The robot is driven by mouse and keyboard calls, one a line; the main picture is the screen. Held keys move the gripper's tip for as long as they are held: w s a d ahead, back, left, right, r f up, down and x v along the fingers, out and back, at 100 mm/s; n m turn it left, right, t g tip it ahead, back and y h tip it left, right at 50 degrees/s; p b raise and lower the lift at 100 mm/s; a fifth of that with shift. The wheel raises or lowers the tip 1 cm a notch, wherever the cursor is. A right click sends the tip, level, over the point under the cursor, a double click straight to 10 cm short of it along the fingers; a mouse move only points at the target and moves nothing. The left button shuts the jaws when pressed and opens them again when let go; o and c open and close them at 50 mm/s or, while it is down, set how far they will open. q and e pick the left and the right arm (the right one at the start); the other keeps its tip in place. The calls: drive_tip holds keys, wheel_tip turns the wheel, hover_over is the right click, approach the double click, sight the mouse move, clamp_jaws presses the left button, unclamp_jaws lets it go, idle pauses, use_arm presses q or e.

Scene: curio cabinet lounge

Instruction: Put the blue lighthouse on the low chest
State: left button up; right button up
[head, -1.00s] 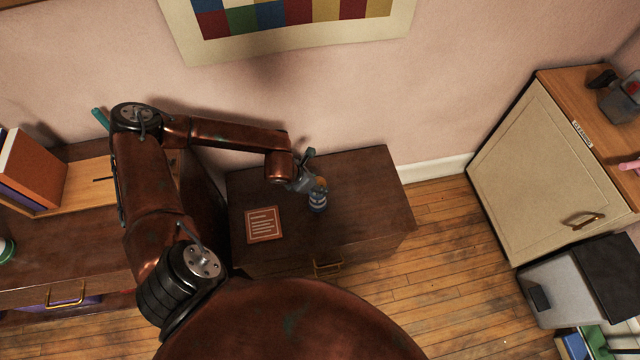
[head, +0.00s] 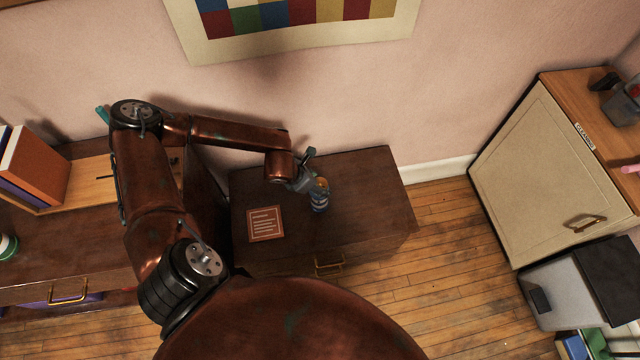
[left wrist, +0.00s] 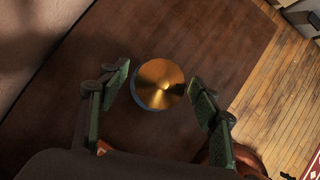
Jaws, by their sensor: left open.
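The blue lighthouse (head: 319,198), a small blue-and-white banded figure with a gold top, stands upright on the dark wooden low chest (head: 370,200). In the left wrist view its round gold top (left wrist: 158,83) shows from above, hiding most of its body. My left gripper (head: 310,184) is at the lighthouse's upper left in the head view. In the left wrist view its green-padded fingers (left wrist: 160,76) are open, one on either side of the gold top, with a gap on each side. My right gripper is not in view.
A reddish card with pale lines (head: 266,224) lies on the chest left of the lighthouse. A cream cabinet (head: 545,165) and a grey bin (head: 570,290) stand at right. A desk with books (head: 35,165) is at left. The chest's right part is bare.

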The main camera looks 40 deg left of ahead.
use_arm(q)
drive_tip(key=p+v, duration=0.1)
drive_tip(key=v, duration=0.4)
drive_tip(key=shift+s+r+p, duration=0.1)
drive_tip(key=shift+r+p, duration=0.2)
drive_tip(key=shift+p+v, duration=0.65)
drive_tip(key=shift+v, duration=2)
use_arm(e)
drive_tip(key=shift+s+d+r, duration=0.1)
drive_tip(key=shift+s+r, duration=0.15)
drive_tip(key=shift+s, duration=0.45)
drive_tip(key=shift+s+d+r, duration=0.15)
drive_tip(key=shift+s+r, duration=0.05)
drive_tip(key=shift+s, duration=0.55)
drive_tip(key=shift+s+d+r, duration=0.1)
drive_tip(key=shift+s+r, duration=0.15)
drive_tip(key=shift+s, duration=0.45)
